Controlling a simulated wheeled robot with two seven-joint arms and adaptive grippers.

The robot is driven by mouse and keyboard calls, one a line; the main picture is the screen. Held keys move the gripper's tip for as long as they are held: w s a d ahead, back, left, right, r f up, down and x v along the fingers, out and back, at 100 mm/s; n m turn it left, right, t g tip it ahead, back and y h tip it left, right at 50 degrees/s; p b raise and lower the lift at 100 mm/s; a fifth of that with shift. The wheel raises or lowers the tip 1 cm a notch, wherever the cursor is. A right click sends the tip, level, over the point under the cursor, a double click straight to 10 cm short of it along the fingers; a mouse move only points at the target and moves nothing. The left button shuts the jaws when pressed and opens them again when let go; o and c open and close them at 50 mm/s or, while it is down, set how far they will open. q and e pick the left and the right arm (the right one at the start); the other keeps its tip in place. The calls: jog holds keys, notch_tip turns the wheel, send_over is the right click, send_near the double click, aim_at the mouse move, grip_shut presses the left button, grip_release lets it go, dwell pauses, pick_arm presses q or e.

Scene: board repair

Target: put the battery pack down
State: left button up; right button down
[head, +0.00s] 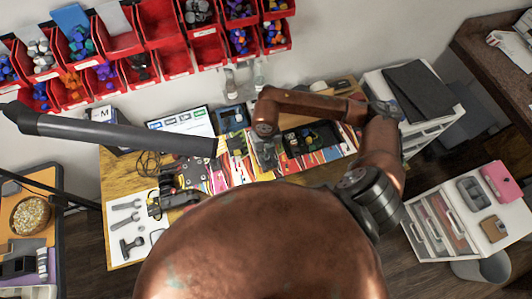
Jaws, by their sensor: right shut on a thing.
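My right gripper (266,160) hangs from the copper arm that reaches in from the right. It is over the middle of the workbench, left of a black tray (311,139), and points down. It is shut on the battery pack, which is small and mostly hidden by the fingers, so I cannot tell whether it touches the surface below. Dark parts that look like my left gripper (176,199) show at the bench's front left, beside the white tool mat. Its fingers are too unclear to judge.
The workbench (118,175) has a colourful, cluttered covering. A dark lamp-like tube (110,132) crosses above its left side. A white mat (118,240) with tools lies front left. Red bins (163,32) hang behind. White drawers (430,235) stand right.

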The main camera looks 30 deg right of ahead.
jog(key=shift+f, duration=0.15)
jog(key=c, duration=2)
grip_release()
jog(key=shift+o, duration=0.2)
notch_tip(320, 180, up, 12)
jog(key=b, duration=0.1)
jog(key=shift+r, duration=0.2)
